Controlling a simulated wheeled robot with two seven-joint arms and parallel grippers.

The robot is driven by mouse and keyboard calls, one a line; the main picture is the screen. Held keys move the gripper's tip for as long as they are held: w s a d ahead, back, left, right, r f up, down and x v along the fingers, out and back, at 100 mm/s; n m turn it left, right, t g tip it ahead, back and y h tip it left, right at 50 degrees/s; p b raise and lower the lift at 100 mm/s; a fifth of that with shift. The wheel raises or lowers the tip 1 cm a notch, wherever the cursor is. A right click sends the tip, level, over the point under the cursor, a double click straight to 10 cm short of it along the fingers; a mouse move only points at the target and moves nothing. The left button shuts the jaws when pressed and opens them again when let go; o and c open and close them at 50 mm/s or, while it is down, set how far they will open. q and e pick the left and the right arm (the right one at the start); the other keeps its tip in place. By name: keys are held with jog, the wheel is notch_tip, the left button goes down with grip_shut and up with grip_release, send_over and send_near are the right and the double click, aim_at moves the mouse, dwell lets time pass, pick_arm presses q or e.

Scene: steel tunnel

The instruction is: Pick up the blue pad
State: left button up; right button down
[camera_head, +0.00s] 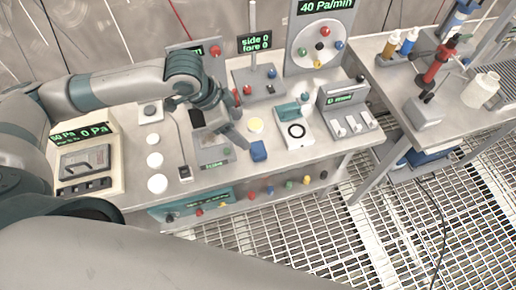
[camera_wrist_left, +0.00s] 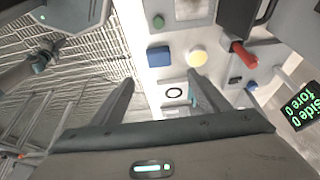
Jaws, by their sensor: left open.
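The blue pad (camera_head: 258,150) is a small blue block near the front edge of the steel bench in the head view. It also shows in the left wrist view (camera_wrist_left: 159,55), beyond the fingertips and between their lines. A pale yellow disc (camera_head: 256,125) sits just behind it. My left gripper (camera_head: 236,130) is open and empty, reaching down over the bench just left of the pad. Its two fingers are spread apart in the left wrist view (camera_wrist_left: 160,80), and neither appears to touch the pad. My right gripper is not in view.
A white plate with a black ring (camera_head: 296,131) and a panel with white switches (camera_head: 350,119) stand right of the pad. White discs (camera_head: 155,160) lie to the left. A red handle (camera_wrist_left: 243,54) stands near the right finger. Coloured knobs (camera_head: 289,184) line the bench front.

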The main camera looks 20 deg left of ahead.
pick_arm(q)
jog(key=p, duration=0.2)
send_over(258, 149)
jog(key=s+a, duration=0.1)
jog(key=a, duration=0.1)
notch_tip(258, 149, down, 7)
jog(key=shift+s+a, duration=0.1)
jog(key=shift+a, duration=0.05)
jog(key=shift+d+f+p, duration=0.25)
jog(key=shift+f+p, duration=0.1)
jog(key=shift+f, duration=0.15)
jog(key=p+x, duration=0.1)
jog(key=x, duration=0.2)
jog(key=shift+d+f, duration=0.1)
jog(key=shift+f, duration=0.4)
jog(key=c, duration=1.1)
